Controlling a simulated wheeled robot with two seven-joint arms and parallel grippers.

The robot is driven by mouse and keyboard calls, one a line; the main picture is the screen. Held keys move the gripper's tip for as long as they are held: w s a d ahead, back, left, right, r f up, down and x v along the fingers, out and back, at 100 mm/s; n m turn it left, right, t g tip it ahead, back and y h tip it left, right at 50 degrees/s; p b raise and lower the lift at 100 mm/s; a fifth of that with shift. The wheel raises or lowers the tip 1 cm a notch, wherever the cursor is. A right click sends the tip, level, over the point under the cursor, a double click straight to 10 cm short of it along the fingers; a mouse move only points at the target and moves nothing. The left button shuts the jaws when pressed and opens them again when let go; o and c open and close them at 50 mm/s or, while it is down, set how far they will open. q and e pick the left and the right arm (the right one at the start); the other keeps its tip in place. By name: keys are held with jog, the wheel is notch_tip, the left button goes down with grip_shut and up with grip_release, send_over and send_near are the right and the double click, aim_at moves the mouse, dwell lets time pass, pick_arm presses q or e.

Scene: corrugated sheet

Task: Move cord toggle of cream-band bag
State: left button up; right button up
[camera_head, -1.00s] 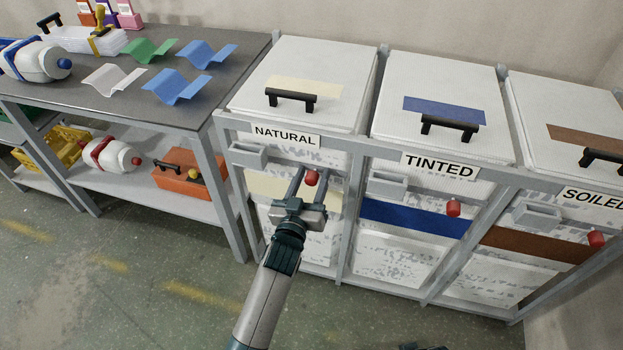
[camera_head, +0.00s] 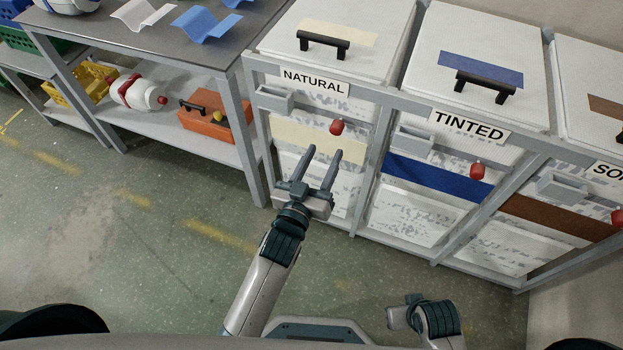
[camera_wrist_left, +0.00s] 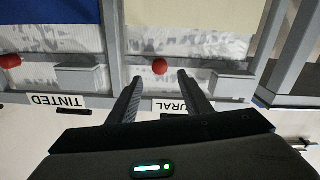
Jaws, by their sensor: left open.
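The cream-band bag (camera_head: 288,134) hangs in the rack's left bay under the NATURAL label. Its red cord toggle (camera_head: 337,127) sits at the front of the bay, above the cream band's right part. The toggle also shows in the left wrist view (camera_wrist_left: 159,66), roughly centred ahead of the fingertips. My left gripper (camera_head: 324,151) is open and empty, its two fingers pointing at the toggle from below in the head view. The toggle appears clear of both fingers. The cord is too small to make out.
The TINTED bay with a blue-band bag (camera_head: 438,182) and its red toggle (camera_head: 478,171) stands to the right, then a brown-band bag (camera_head: 560,217). A small grey box (camera_head: 275,98) juts out left of the cream-band toggle. Open floor (camera_head: 170,250) lies at left.

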pick_arm(q)
jog(key=v, duration=0.7)
pick_arm(e)
jog(key=shift+s, duration=0.5)
jog(key=shift+w, duration=0.2)
pick_arm(q)
jog(key=s+a+f+g+y+p, duration=0.1)
jog(key=s+a+f+g+p, duration=0.2)
jog(key=f, duration=0.7)
jog(key=s+a+f+g+y+p, duration=0.1)
jog(key=s+a+f+g+p, duration=0.15)
jog(key=f, duration=0.85)
jog(key=s+a+f+g+y+p, duration=0.1)
jog(key=s+a+f+g+p, duration=0.1)
jog(key=s+a+f, duration=0.3)
jog(key=s+a+f+g+y+p, duration=0.1)
jog(key=s+a+f+g, duration=0.3)
jog(key=s+f, duration=0.5)
jog(key=shift+s+a+f+m+p, duration=0.4)
jog(key=shift+s+a, duration=0.4)
jog(key=shift+s, duration=0.2)
pick_arm(e)
notch_tip(320, 180, down, 12)
jog(key=w+a+t, duration=0.1)
jog(key=a+t, duration=0.1)
jog(key=shift+w+a+t+y, duration=0.2)
jog(key=shift+t+y, duration=0.1)
jog(key=shift+y, duration=0.1)
